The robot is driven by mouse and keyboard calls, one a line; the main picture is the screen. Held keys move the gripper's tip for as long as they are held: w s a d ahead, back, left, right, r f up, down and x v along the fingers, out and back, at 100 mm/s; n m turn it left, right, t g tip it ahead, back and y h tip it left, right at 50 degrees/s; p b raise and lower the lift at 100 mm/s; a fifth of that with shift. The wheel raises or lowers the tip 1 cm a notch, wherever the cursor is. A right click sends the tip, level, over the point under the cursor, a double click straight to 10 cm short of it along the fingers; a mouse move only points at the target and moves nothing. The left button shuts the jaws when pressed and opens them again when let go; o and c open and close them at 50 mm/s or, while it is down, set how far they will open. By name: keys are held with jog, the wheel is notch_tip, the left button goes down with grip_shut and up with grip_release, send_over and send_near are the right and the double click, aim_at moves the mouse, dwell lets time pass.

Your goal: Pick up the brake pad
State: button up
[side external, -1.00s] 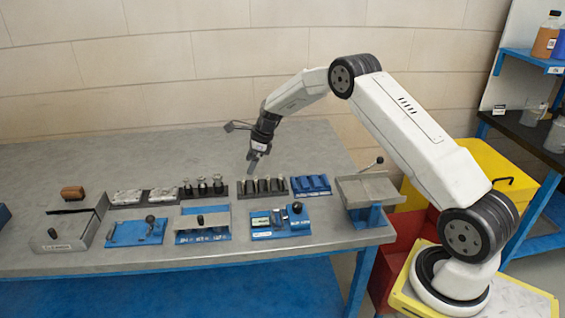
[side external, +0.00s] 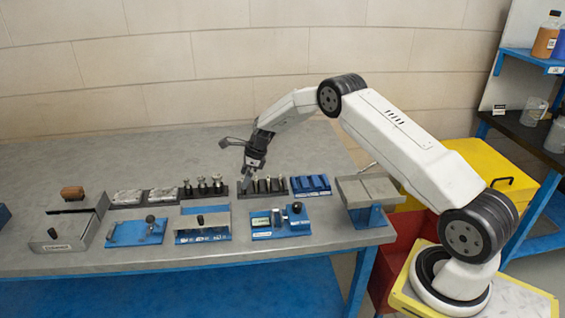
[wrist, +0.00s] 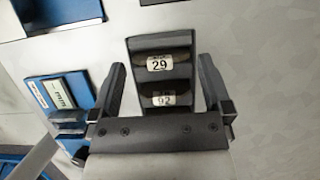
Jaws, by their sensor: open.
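A dark rack (side external: 277,190) holding several dark upright pieces stands on the bench in the side view. I take these pieces for the brake pads, though they are too small there to be sure. In the wrist view the rack shows a dark piece with a white label reading 29 (wrist: 160,64) and another labelled piece (wrist: 163,100) nearer my gripper's body. My gripper (side external: 247,182) is at the left end of the rack, pointing down. In the wrist view its two fingers (wrist: 161,64) are apart, one on each side of the rack, with nothing gripped.
A blue rack (side external: 310,185) stands just right of the dark one. A blue fixture with a small display (side external: 280,222) lies in front and also shows in the wrist view (wrist: 58,100). A rack of metal parts (side external: 203,188) is to the left. The bench behind is clear.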

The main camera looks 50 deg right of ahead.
jog(key=shift+x, duration=1.05)
jog(key=c, duration=1.1)
jog(key=shift+o, duration=0.2)
jog(key=shift+r, duration=0.2)
